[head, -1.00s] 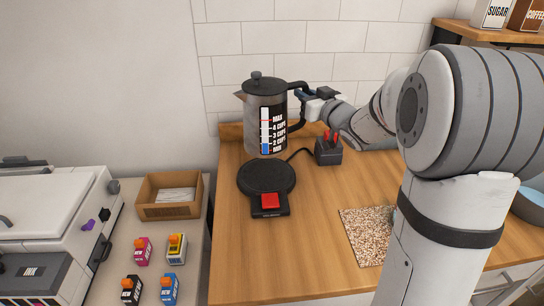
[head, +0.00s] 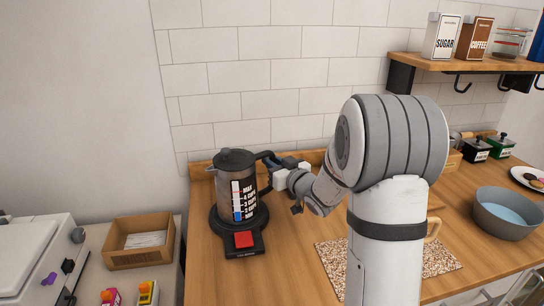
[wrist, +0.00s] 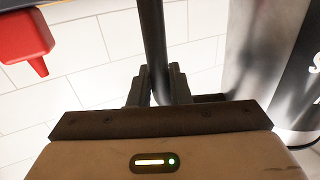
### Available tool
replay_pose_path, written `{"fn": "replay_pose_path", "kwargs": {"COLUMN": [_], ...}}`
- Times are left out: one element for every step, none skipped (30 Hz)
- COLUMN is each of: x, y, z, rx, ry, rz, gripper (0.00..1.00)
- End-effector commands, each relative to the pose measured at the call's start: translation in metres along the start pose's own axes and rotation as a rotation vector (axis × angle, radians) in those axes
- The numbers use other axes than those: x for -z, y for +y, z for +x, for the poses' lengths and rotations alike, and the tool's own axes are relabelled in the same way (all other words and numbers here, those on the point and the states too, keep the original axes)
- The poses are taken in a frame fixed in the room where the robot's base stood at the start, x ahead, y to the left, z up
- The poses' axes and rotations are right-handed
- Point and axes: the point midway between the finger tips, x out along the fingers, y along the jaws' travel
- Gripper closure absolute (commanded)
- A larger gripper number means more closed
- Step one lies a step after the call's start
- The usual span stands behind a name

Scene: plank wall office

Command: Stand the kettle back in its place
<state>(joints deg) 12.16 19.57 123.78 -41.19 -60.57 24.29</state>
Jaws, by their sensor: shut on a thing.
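The kettle (head: 236,190) is grey with a black lid, a dark handle and a marked level window. It is upright over the round black base (head: 246,253) with its red switch (head: 244,239). Its bottom appears to rest on the base, though a small gap cannot be ruled out. My gripper (head: 272,163) is shut on the handle at the kettle's right. In the wrist view my gripper's fingers (wrist: 158,88) close on the dark handle (wrist: 154,35), beside the shiny kettle body (wrist: 262,60). The far side of the base is hidden.
A cardboard box (head: 140,240) and small ink boxes (head: 147,293) stand left of the wooden counter (head: 205,275). A speckled mat (head: 330,262) lies to the right, partly behind my arm. A bowl (head: 507,213) stands farther right. A shelf (head: 470,63) holds canisters.

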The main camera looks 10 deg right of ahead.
Motion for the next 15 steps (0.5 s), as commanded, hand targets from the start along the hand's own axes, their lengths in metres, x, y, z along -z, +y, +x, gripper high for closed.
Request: {"fn": "replay_pose_path", "kwargs": {"x": [0.0042, 0.0042, 0.0043, 0.0041, 0.0037, 0.0026, 0.0016, 0.0007, -0.0009, -0.0007, -0.0007, -0.0007, -0.0007, -0.0006, -0.0006], "y": [0.0004, 0.0005, 0.0005, 0.0006, 0.0006, 0.0007, 0.0007, 0.0008, 0.0006, 0.0006, 0.0006, 0.0007, 0.0007, 0.0008, 0.0008], "z": [0.0003, 0.0003, 0.0003, 0.0003, 0.0002, 0.0002, 0.0002, 0.0002, -0.0002, -0.0002, -0.0002, -0.0002, -0.0003, -0.0003, -0.0003], "rx": [0.000, 0.000, -0.001, -0.001, -0.001, -0.001, -0.001, -0.001, -0.001, -0.001, -0.001, -0.001, -0.001, -0.001, -0.001], "ry": [0.008, 0.008, 0.008, 0.008, 0.008, 0.008, 0.008, 0.008, 0.001, 0.001, 0.001, 0.001, 0.001, 0.001, 0.001], "rz": [0.000, 0.000, 0.000, 0.000, 0.000, 0.000, 0.000, 0.000, -0.001, 0.000, 0.000, 0.000, 0.000, 0.000, 0.000], "gripper": [1.00, 1.00, 1.00, 1.00, 1.00, 1.00, 1.00, 1.00, 0.80, 0.77, 0.75, 0.72, 0.69, 0.67, 0.63]}}
